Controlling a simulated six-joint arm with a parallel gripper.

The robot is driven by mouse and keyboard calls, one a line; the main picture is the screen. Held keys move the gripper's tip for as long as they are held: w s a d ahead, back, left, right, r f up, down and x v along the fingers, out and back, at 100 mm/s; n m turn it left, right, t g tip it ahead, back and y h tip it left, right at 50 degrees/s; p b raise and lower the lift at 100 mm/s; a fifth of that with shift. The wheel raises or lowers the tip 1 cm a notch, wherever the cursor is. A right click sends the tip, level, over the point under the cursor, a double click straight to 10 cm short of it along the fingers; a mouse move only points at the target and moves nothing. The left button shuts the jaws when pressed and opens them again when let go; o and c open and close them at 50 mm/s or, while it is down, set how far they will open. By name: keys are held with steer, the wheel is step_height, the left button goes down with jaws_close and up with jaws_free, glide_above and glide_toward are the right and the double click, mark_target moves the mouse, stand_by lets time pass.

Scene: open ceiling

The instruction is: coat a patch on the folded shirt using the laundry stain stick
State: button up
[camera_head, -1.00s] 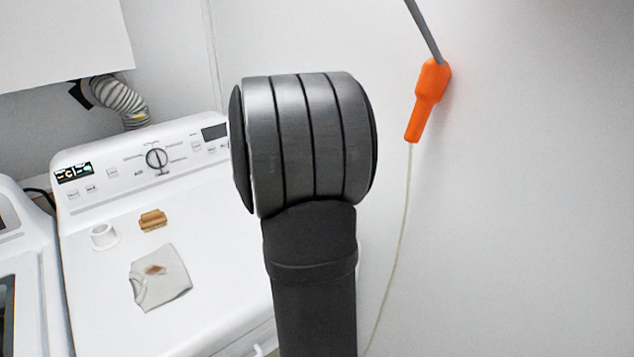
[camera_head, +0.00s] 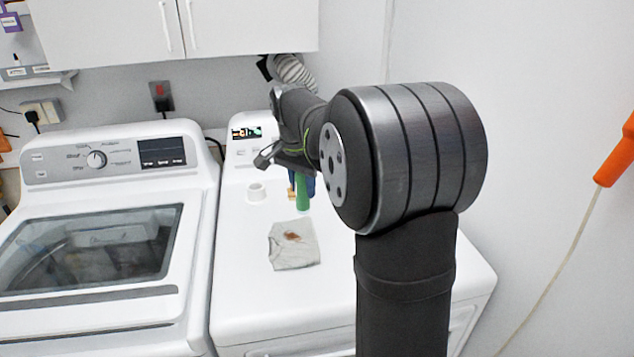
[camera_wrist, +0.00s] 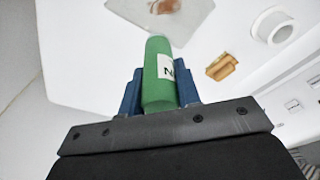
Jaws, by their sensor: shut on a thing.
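The green laundry stain stick (camera_head: 302,194) is gripped between the blue fingers of my gripper (camera_head: 304,180). In the wrist view the stick (camera_wrist: 157,62) points away from my gripper (camera_wrist: 159,88), with part of a white label showing. The folded grey shirt (camera_head: 293,253) lies flat on the white machine top, with a brown stain (camera_head: 292,236) near its far edge. In the head view the stick is beyond the shirt, apart from it. The shirt (camera_wrist: 190,22) is cut off at the top of the wrist view.
A white ring-shaped holder (camera_head: 256,192) stands left of my gripper. A tan brush or sponge (camera_wrist: 221,66) lies near it, partly hidden in the head view. The control panel (camera_head: 247,133) rises behind. The machine top around the shirt is clear.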

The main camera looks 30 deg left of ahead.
mark_target(305, 211)
steer(key=shift+f, duration=3.25)
steer(key=shift+s+a+f, duration=0.55)
steer(key=shift+a, duration=0.1)
steer(key=shift+s+a, duration=1.5)
steer(key=shift+a, duration=0.2)
steer(key=shift+w+d, duration=2.1)
steer(key=shift+d, duration=0.3)
steer(key=shift+s+d, duration=0.1)
steer(key=shift+s, duration=0.15)
steer(key=shift+s+a, duration=2.05)
steer(key=shift+a, duration=0.3)
steer(key=shift+w+d, duration=2.15)
steer(key=shift+d, duration=0.25)
steer(key=shift+r, duration=4.05)
